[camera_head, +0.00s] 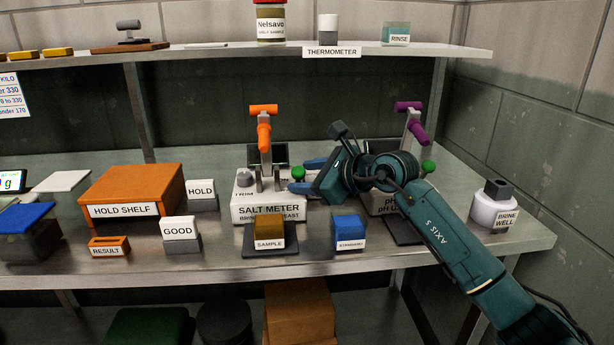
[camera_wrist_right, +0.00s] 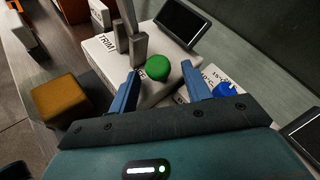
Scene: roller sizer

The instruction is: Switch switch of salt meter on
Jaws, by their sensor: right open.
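The salt meter (camera_head: 268,208) is a white box on the bench with an orange-handled lever (camera_head: 264,135), a dark screen and a "TRIM" label. A round green knob (camera_head: 298,173) sits at its right side; it also shows on the meter's top in the right wrist view (camera_wrist_right: 157,67). I cannot tell whether this knob is the switch, or whether the meter is on. My right gripper (camera_head: 306,176) is open, with its blue fingers on either side of the green knob. In the right wrist view, the gripper (camera_wrist_right: 160,78) holds nothing.
The sample block (camera_head: 269,230) and blue standard block (camera_head: 349,230) stand in front. The pH meter, with a purple-handled lever (camera_head: 411,120), is partly hidden behind my right arm. The brine well (camera_head: 495,206) stands far right. A shelf (camera_head: 200,55) runs above.

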